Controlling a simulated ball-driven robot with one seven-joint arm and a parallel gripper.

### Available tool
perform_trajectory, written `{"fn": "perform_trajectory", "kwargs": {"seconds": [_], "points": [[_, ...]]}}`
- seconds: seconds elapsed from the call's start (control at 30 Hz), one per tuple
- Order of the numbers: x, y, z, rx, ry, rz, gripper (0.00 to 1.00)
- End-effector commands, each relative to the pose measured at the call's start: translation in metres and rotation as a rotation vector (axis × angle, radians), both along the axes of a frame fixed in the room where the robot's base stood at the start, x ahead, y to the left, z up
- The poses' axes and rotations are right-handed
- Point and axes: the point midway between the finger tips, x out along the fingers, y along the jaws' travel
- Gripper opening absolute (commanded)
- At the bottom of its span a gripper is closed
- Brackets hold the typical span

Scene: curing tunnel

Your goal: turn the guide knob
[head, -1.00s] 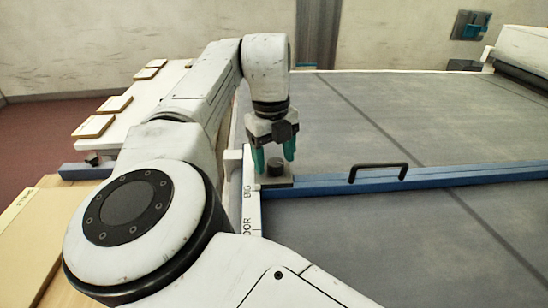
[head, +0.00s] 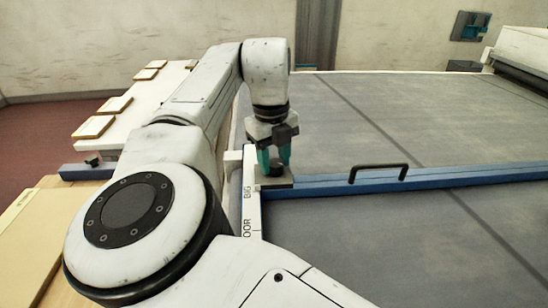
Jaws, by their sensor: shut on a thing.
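The guide knob (head: 274,170) is a small dark round knob on a pale plate at the left end of the blue guide bar (head: 325,183). My gripper (head: 275,160) points down over it with its teal fingers on either side, shut on the knob. The fingers hide part of the knob. The bar carries a black handle (head: 378,167) to the right of the knob.
A white lettered strip (head: 250,205) runs under the knob's end of the bar. The grey bed (head: 400,110) is clear. Several pale panels (head: 93,127) lie on a white table at the left. A white roller housing (head: 525,50) stands at far right.

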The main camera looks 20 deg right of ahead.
Motion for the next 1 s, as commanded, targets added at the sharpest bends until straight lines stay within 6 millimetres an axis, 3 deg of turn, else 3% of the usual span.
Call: {"fn": "perform_trajectory", "kwargs": {"seconds": [0.47, 1.0], "points": [[-0.0007, -0.0004, 0.0044, -0.004, 0.003, 0.154, 0.11], [-0.0023, 0.0005, 0.0046, -0.002, 0.004, 0.653, 0.11]]}}
